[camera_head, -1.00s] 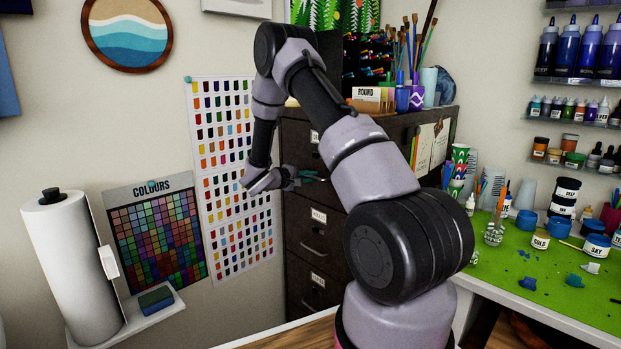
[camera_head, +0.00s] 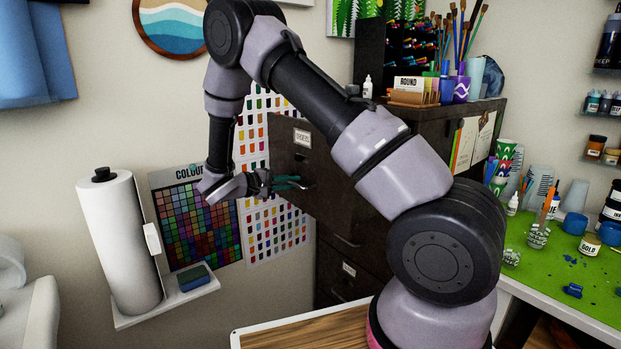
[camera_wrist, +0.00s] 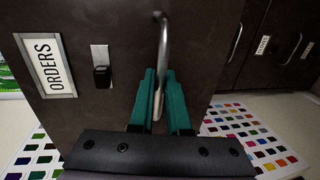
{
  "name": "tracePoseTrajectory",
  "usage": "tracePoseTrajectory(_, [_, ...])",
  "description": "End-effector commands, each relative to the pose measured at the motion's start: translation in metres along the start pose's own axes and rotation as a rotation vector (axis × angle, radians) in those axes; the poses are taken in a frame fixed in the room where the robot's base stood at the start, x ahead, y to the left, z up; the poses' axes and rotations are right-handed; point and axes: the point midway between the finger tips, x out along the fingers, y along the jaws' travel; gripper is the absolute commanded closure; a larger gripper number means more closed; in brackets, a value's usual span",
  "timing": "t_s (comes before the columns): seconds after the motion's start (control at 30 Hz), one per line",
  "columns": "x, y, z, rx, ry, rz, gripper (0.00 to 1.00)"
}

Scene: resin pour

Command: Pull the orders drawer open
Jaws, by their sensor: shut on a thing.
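The orders drawer (camera_head: 283,153) is the top drawer of the dark brown cabinet and stands well out from it. Its white ORDERS label shows in the head view (camera_head: 302,137) and in the wrist view (camera_wrist: 45,65). My gripper (camera_head: 292,183) is at the drawer front. In the wrist view its teal fingers (camera_wrist: 160,108) are shut on the metal drawer handle (camera_wrist: 162,50), one on each side. A small dark catch or lock (camera_wrist: 102,70) sits between label and handle. The inside of the drawer is hidden in the head view.
Lower drawers (camera_head: 345,270) of the cabinet are closed. A paper towel roll (camera_head: 120,245) and a small shelf (camera_head: 165,308) are at left. A green work table (camera_head: 545,275) is at right.

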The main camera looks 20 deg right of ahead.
Motion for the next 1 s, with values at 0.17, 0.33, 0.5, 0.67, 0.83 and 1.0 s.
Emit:
tracePoseTrajectory(0.17, [-0.024, -0.005, 0.0, 0.0, 0.001, 0.001, 1.0])
tracePoseTrajectory(0.33, [-0.033, -0.007, 0.0, 0.0, 0.0, 0.0, 1.0])
tracePoseTrajectory(0.5, [-0.034, -0.007, 0.0, 0.0, -0.001, 0.0, 1.0])
tracePoseTrajectory(0.67, [-0.033, -0.007, 0.0, 0.0, -0.001, 0.0, 1.0])
tracePoseTrajectory(0.83, [-0.033, -0.007, 0.0, 0.0, -0.001, 0.001, 0.55])
tracePoseTrajectory(1.0, [-0.033, -0.007, 0.0, 0.0, -0.001, 0.001, 0.55])
